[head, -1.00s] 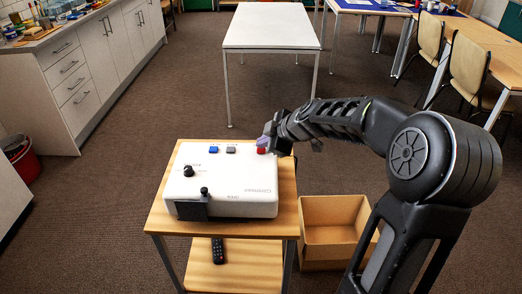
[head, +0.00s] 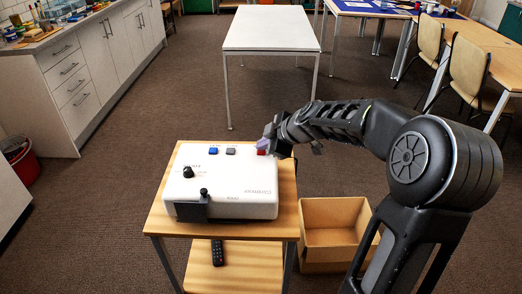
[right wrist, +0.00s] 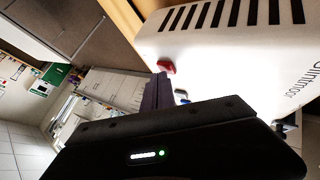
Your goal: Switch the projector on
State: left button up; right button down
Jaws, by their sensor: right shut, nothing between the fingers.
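The white projector (head: 235,190) sits on top of a small wooden cart (head: 160,222). On its top are a blue button (head: 213,150), a grey button (head: 231,150), a red button (head: 262,151) and a black knob (head: 188,171). My right gripper (head: 267,144) is shut and empty, with its fingertips right by the red button at the projector's far right corner. In the right wrist view the fingers (right wrist: 157,92) are together close to the red button (right wrist: 166,67); I cannot tell if they touch it. My left gripper is out of view.
A black remote (head: 218,252) lies on the cart's lower shelf. An open cardboard box (head: 325,265) stands on the floor right of the cart. A white table (head: 270,28) stands behind, and cabinets (head: 100,50) line the left wall.

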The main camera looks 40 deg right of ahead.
aim_at(264, 152)
dwell(0.3)
jog(key=shift+r, duration=0.7)
jog(key=shift+r, duration=0.1)
notch_tip(264, 152, up, 6)
jog(key=shift+f+p, duration=0.1)
jog(key=shift+p, duration=1.1)
